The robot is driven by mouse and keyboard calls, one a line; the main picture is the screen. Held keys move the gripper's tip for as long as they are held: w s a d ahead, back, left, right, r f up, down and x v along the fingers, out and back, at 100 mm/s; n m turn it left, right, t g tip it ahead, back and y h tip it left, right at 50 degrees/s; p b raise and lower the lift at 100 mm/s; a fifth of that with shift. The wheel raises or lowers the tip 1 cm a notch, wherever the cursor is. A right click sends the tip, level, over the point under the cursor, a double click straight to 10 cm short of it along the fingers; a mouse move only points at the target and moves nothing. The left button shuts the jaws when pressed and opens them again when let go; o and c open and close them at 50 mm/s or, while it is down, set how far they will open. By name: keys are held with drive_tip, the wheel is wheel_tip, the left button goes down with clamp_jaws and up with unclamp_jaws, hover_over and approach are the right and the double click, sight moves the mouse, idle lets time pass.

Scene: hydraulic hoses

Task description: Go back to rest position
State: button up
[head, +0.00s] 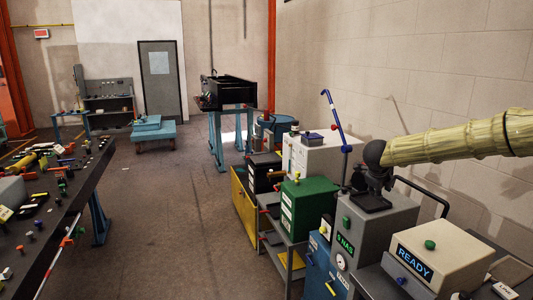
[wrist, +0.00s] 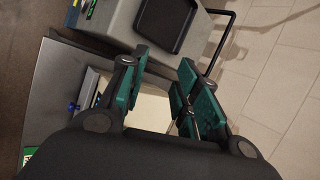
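My gripper shows in the wrist view (wrist: 163,74) with two green-padded fingers set apart and nothing between them. In the head view my arm, in a pale yellow sleeve, comes in from the right and ends in a dark wrist part above a grey box (head: 393,226) marked "NAS". I cannot make out the fingers there. The wrist view shows a grey box with a black tray (wrist: 168,24) on top, just beyond the fingers. A cream surface lies below, partly hidden by the gripper. No hose can be made out in the grip.
A cream "READY" box (head: 445,258), a black bent handle (head: 424,194) and a green box (head: 304,208) stand close around. A blue upright rod (head: 336,120) rises nearby. A cluttered dark workbench (head: 62,225) is at left. The floor (head: 170,220) between is clear.

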drive_tip(key=s+a+f+n, duration=0.3)
drive_tip(key=s+f+n, duration=0.15)
drive_tip(key=f, duration=0.65)
drive_tip(key=s+a+f+n, duration=0.4)
drive_tip(key=s+f, duration=0.2)
drive_tip(key=f, duration=0.5)
drive_tip(key=s+a+f+n, duration=0.3)
drive_tip(key=s+f+n, duration=0.2)
drive_tip(key=f, duration=0.6)
drive_tip(key=s+a+f+n+g+y, duration=0.1)
drive_tip(key=s+a+f+n, duration=0.25)
drive_tip(key=s+f, duration=0.45)
drive_tip(key=s+a+f+n+g+y, duration=0.1)
drive_tip(key=s+a+f+n+y, duration=0.2)
drive_tip(key=s, duration=0.9)
drive_tip(key=s+f+n+g, duration=0.2)
drive_tip(key=s+n, duration=0.2)
drive_tip(key=s, duration=1)
drive_tip(key=s+f+n+g, duration=0.25)
drive_tip(key=s+n, duration=0.25)
drive_tip(key=s, duration=0.8)
drive_tip(key=shift+m+y, duration=0.3)
drive_tip(key=shift+w+d+f+b, duration=0.15)
drive_tip(key=shift+w+f+b, duration=0.05)
drive_tip(key=shift+f+b, duration=1.35)
drive_tip(key=shift+w+d+f+b, duration=0.1)
drive_tip(key=shift+w+f+b, duration=0.05)
drive_tip(key=shift+f+b, duration=1.3)
drive_tip(key=shift+r, duration=0.25)
